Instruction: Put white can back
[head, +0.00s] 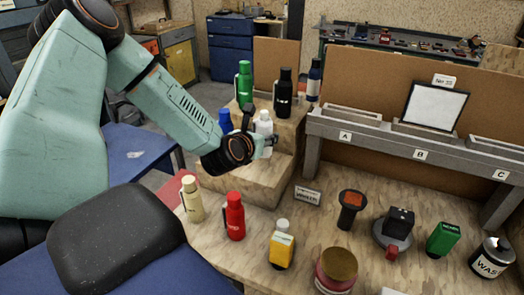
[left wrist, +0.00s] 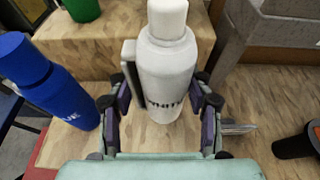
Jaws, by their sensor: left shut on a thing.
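The white can (head: 263,122) is a bottle-shaped white container with a white cap and dark lettering. It is upright at the middle step of the wooden stepped stand (head: 240,180). My left gripper (head: 264,141) is shut around its lower body, with one finger on each side. The left wrist view shows the white can (left wrist: 168,72) between the two fingers (left wrist: 163,100). I cannot tell whether its base touches the step. My right gripper is not in view.
A blue bottle (head: 225,120) stands close left of the white can. Green (head: 244,82), black (head: 283,92) and dark blue (head: 314,80) bottles stand higher behind. Cream (head: 192,199), red (head: 235,216) and yellow (head: 281,246) containers stand on the lower board. A grey rack (head: 415,150) is at right.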

